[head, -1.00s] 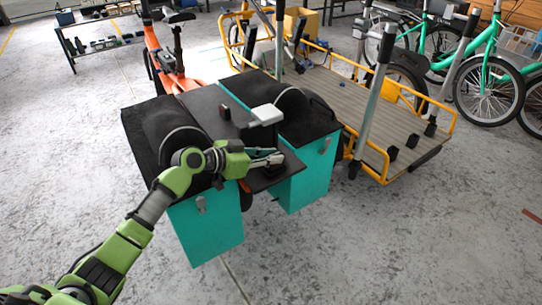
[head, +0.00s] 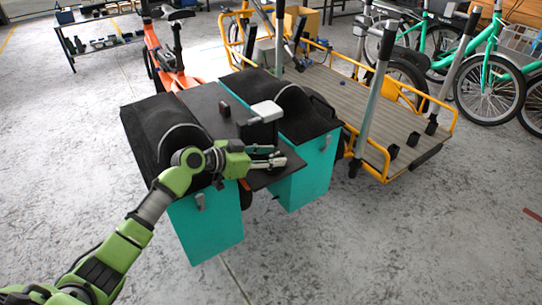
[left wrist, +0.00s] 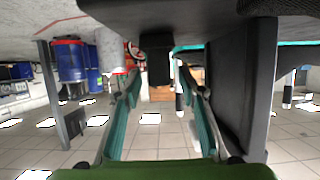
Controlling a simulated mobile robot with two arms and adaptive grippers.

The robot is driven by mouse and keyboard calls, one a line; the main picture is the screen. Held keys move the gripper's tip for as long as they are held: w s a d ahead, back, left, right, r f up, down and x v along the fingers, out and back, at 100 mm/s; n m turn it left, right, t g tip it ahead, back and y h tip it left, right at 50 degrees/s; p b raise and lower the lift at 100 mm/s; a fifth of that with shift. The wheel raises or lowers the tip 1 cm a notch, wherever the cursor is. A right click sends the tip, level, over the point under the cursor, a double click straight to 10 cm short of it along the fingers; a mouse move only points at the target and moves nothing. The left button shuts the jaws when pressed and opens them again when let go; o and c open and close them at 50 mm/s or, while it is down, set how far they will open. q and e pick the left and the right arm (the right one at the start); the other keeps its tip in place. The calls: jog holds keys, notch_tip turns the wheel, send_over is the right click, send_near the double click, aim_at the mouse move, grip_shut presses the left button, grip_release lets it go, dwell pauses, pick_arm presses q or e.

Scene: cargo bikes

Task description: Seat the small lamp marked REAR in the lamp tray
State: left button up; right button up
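My left gripper (head: 281,154) is over the rear end of the dark rack plate (head: 262,180) between two teal panniers. Its fingers are spread apart. In the left wrist view, which looks upside down, the open left gripper (left wrist: 158,82) has a small black block (left wrist: 158,62) between and beyond its fingertips, against the dark plate. This may be the small lamp; I see no gap to the plate, and no REAR mark can be read. A pale grey box (head: 266,111) on a dark support stands just behind the gripper. I cannot tell the lamp tray apart. The right gripper is out of view.
The panniers (head: 205,228) with black tops flank the plate. A small black block (head: 225,108) sits further forward on it. A tall dark panel (left wrist: 242,90) is close beside the fingers. A yellow-railed cargo bed (head: 345,105) stands right; the front floor is clear.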

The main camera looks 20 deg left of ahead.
pick_arm(q)
jog(key=v, duration=1.2)
jog(key=shift+f, duration=0.1)
